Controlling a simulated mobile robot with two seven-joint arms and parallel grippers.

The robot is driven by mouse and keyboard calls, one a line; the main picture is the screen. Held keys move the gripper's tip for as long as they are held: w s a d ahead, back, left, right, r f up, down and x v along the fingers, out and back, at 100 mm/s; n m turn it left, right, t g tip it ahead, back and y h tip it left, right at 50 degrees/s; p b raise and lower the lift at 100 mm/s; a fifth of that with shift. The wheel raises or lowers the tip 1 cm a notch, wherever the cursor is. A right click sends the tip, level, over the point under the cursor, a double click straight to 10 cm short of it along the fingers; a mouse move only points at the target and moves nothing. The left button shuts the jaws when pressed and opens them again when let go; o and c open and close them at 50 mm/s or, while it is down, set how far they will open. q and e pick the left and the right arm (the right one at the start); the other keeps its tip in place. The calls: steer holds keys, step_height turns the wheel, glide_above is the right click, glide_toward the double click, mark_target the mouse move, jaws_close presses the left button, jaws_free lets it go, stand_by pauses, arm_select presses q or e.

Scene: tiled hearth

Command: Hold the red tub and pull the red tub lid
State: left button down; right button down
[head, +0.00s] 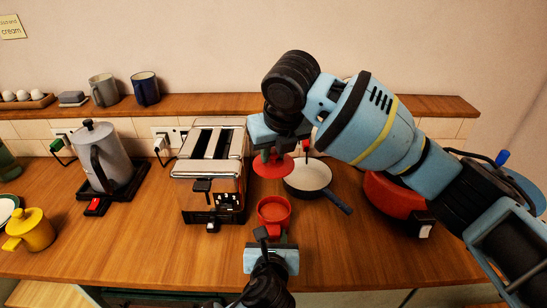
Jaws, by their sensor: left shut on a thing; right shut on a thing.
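The red tub (274,211) stands near the counter's front edge, its open top showing a reddish inside. My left gripper (268,238) is shut on the near side of the tub. The red tub lid (273,168) is a wide disc, apart from the tub and higher in the picture. My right gripper (274,148) comes from above and is shut on the lid; its fingers hide the lid's top grip.
A white pan (308,177) with a dark handle is close behind and right of the tub. A chrome toaster (212,170) stands left, a red appliance (395,205) right. A kettle (105,160) and yellow pot (34,232) are farther left. Mugs stand on the shelf (205,103).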

steer(key=shift+r, duration=1.75)
arm_select(q)
steer(key=c, duration=0.9)
jaws_free()
steer(key=shift+s, duration=0.1)
steer(key=v, duration=0.7)
steer(key=shift+s+r, duration=0.15)
